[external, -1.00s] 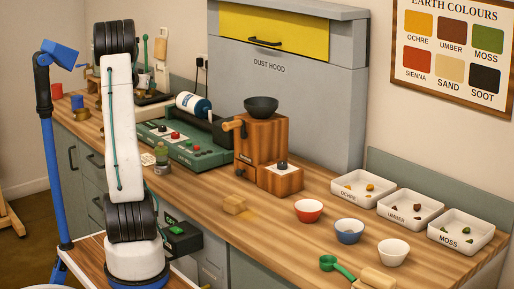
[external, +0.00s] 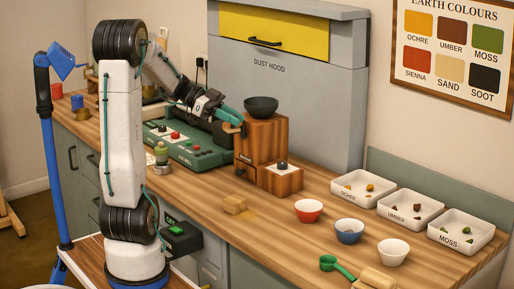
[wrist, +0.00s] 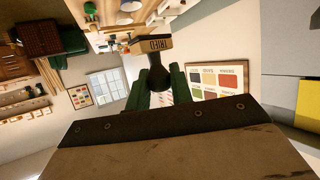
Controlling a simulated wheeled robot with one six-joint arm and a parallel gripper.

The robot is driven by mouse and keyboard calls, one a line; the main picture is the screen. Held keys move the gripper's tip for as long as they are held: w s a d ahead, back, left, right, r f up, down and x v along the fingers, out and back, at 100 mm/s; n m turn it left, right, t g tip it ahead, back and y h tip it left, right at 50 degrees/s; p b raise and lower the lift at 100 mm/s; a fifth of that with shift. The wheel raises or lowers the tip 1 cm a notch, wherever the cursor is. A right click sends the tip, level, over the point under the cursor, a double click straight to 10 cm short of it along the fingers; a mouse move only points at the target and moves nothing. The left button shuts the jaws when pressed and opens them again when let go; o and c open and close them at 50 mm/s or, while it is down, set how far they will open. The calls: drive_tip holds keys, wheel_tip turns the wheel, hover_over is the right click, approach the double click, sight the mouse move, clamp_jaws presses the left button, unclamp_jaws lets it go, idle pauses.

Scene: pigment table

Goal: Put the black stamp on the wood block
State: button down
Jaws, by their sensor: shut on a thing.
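My gripper (external: 236,118) points down to the right above the bench, beside the wooden mill. In the wrist view its green fingers (wrist: 159,88) are shut on the black knob of the stamp (wrist: 158,78). The stamp's tan base, with lettering on its side (wrist: 151,44), shows beyond the fingertips. The stamp cannot be made out clearly in the external view. Another pale block (external: 376,280) lies at the front edge.
The wooden mill (external: 262,143) with a dark bowl stands close to my gripper. A green machine (external: 185,150) is left of it. Red (external: 308,210), blue (external: 348,230) and white (external: 393,252) bowls, a green scoop (external: 335,266) and labelled trays (external: 365,198) stand right. Bench between is clear.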

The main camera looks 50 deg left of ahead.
drive_tip(key=s+d+f+m+g, duration=0.1)
drive_tip(key=s+d+m+g, duration=0.1)
drive_tip(key=d, duration=0.1)
hover_over(234, 199)
drive_tip(key=shift+h, duration=0.4)
wheel_tip(234, 199, down, 14)
drive_tip(key=shift+r, duration=0.1)
drive_tip(key=shift+f, duration=2.15)
drive_tip(key=shift+f, duration=0.15)
drive_tip(key=c, duration=1.3)
unclamp_jaws()
drive_tip(key=shift+o, duration=0.3)
